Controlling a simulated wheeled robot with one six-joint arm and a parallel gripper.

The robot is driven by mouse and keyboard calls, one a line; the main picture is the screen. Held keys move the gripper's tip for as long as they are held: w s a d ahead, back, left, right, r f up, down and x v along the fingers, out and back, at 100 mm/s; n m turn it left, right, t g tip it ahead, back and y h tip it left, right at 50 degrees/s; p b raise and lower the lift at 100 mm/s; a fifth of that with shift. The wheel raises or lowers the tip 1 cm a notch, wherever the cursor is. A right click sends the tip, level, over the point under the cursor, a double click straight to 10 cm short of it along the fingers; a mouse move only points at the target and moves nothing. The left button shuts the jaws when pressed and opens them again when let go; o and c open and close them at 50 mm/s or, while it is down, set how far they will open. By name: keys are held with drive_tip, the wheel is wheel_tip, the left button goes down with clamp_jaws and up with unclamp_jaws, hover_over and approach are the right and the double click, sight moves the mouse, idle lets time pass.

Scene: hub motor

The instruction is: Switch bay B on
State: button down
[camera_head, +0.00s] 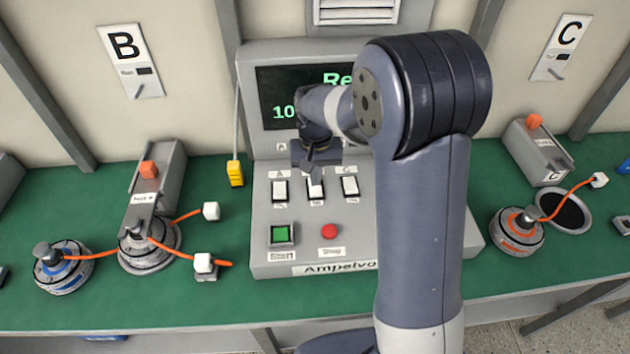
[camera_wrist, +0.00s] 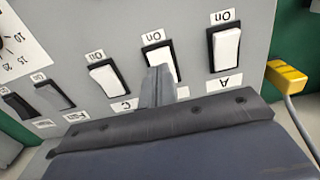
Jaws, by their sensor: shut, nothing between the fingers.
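The grey console has a row of three white rocker switches. The middle rocker switch (camera_head: 316,187) is between switch A (camera_head: 280,190) and switch C (camera_head: 349,187). In the wrist view the middle switch (camera_wrist: 158,55) has an "On" label at its upper end, and its letter label is hidden behind my fingers. Switch A (camera_wrist: 226,50) is to its right and switch C (camera_wrist: 104,79) to its left. My gripper (camera_head: 311,170) is shut and empty, with its fingertips (camera_wrist: 160,70) over the lower part of the middle switch in the wrist view. I cannot tell whether they touch it.
A green Start button (camera_head: 282,234) and a red button (camera_head: 329,231) sit below the switches. The console screen (camera_head: 275,85) is partly hidden by my arm. A yellow connector (camera_head: 235,173) hangs at the console's left. Hub motors with orange cables stand on the green bench (camera_head: 110,300).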

sight(316, 192)
wheel_tip(316, 192, up, 4)
drive_tip(key=p, duration=0.3)
drive_tip(key=shift+r, duration=0.15)
wheel_tip(316, 192, down, 7)
drive_tip(key=b, duration=0.5)
drive_tip(key=shift+b, duration=0.35)
